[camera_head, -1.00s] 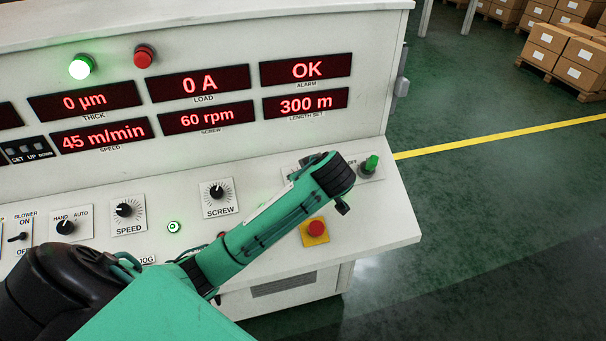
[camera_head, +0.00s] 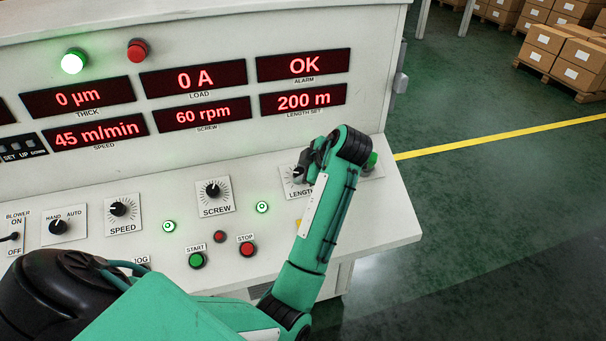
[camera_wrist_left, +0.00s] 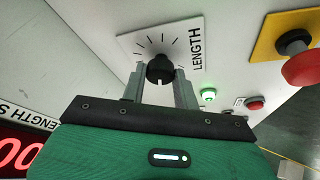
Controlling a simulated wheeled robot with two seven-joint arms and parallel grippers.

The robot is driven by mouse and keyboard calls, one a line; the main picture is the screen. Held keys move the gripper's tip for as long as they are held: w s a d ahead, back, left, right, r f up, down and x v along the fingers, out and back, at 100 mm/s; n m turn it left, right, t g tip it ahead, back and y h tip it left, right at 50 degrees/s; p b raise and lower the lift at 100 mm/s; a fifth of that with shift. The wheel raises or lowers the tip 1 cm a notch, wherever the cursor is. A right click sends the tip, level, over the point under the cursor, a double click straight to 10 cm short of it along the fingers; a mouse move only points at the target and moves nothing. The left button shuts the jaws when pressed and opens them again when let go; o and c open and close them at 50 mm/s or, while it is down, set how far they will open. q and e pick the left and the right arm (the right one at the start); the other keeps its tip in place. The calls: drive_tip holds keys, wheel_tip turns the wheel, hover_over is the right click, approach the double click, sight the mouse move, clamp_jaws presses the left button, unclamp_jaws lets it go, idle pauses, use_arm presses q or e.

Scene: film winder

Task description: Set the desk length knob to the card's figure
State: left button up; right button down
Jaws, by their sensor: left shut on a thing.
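The length knob (camera_wrist_left: 160,68) is a black dial with a white pointer mark, on a white plate (camera_wrist_left: 125,42) marked LENGTH. In the left wrist view my left gripper (camera_wrist_left: 160,82) has its two fingers on either side of the knob, shut on it. In the head view my left gripper (camera_head: 308,165) is at the LENGTH plate (camera_head: 289,188), and the arm hides much of the knob. The red length set display (camera_head: 304,101) reads 200 m. No card is visible. My right gripper is out of view.
The screw knob (camera_head: 213,189) and speed knob (camera_head: 118,208) sit to the left on the desk. The start button (camera_head: 197,260) and stop button (camera_head: 247,249) are nearer the front. A red mushroom button (camera_wrist_left: 305,67) on yellow is near the length knob. The green switch (camera_head: 373,160) is right of my wrist.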

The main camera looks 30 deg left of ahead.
use_arm(q)
drive_tip(key=shift+f+n, duration=0.1)
drive_tip(key=shift+n, duration=0.6)
drive_tip(key=o, duration=1)
drive_tip(key=shift+c, duration=0.2)
